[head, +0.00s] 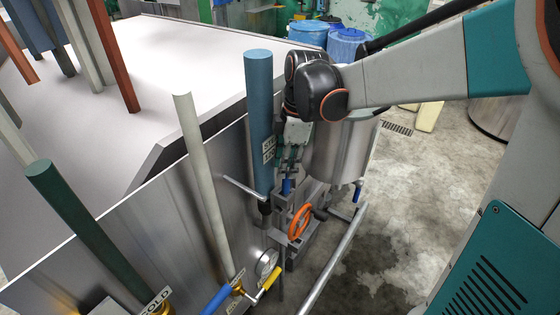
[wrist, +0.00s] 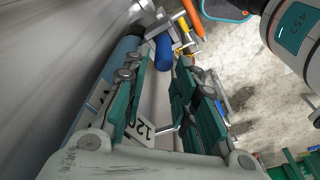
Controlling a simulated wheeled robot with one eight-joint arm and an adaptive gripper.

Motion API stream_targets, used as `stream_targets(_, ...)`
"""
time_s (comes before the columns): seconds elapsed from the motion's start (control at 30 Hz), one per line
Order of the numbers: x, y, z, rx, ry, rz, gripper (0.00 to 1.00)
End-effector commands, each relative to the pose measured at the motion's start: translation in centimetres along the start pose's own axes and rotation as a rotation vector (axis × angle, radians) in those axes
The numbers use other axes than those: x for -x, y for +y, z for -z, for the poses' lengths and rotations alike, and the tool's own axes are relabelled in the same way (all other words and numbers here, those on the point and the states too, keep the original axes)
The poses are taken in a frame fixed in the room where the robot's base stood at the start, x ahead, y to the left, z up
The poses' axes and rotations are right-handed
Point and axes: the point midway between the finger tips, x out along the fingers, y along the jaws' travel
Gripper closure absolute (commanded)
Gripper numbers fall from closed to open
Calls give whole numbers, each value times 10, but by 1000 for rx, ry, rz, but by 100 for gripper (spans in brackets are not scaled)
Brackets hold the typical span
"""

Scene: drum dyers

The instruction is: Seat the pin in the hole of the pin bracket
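My gripper (wrist: 160,72) has its two green fingers apart, with a visible gap between them. In the head view my gripper (head: 288,165) points down beside the thick blue pipe. A short blue cylinder (wrist: 163,52), which looks like the pin's grip, is just past the fingertips and roughly in line with the gap; I see no finger contact. It also shows below the fingers in the head view (head: 286,187). The grey metal bracket (head: 311,193) is around and below it. The hole is hidden, so I cannot tell how the pin stands in it.
The blue pipe (head: 258,110) stands close to the left of my gripper. A steel cylinder (head: 340,150) is close on the right. An orange handwheel (head: 300,221), a gauge (head: 267,262) and a slanted rail (head: 332,262) are below. Open floor (head: 420,235) lies right.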

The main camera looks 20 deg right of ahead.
Motion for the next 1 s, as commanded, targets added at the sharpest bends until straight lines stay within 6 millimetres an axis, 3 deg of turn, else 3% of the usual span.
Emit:
stream_targets(0.3,64,-2,0,0,0,0,74)
stream_targets(0.5,91,-3,0,1,0,0,74)
stream_targets(0.77,103,-12,1,-66,-4,-29,74)
stream_targets(1.0,97,-60,0,-448,14,-202,74)
